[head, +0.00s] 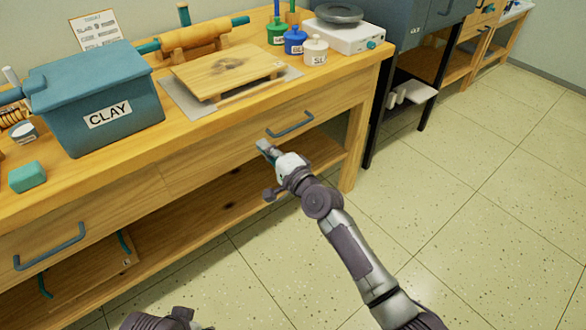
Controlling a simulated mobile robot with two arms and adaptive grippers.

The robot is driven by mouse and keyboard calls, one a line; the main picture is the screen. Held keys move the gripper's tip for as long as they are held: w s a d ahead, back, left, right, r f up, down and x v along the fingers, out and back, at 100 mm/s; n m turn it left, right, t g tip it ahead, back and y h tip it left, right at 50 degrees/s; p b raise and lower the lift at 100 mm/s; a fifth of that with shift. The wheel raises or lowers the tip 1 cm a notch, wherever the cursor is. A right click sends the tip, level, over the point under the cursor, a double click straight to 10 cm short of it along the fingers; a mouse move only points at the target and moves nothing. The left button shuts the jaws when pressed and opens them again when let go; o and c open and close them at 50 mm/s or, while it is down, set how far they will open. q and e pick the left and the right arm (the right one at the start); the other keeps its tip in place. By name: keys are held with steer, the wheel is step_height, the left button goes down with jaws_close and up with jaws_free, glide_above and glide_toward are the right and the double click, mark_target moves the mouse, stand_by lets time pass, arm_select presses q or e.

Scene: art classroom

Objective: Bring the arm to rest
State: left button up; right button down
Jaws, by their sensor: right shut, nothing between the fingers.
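My right arm (350,250) reaches up from the lower right, bent at its joints. My right gripper (266,150) is shut and holds nothing. In the picture it lies in front of the wooden workbench, just below and left of a blue drawer handle (290,125). I cannot tell how far it is from the drawer front, but it does not grasp the handle. Dark parts of my own body show at the bottom edge; my left gripper is not in view.
The workbench (140,150) bears a blue clay bin (100,95), a wooden board (225,70), a rolling pin (195,35), small jars and a white scale (350,35). A dark cabinet on legs (405,35) stands to the right. The tiled floor (480,200) is clear.

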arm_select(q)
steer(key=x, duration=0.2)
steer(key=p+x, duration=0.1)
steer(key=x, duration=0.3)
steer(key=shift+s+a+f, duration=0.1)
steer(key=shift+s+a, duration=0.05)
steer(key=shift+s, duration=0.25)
arm_select(e)
steer(key=v, duration=0.7)
steer(key=shift+s+f, duration=0.2)
steer(key=shift+s, duration=0.05)
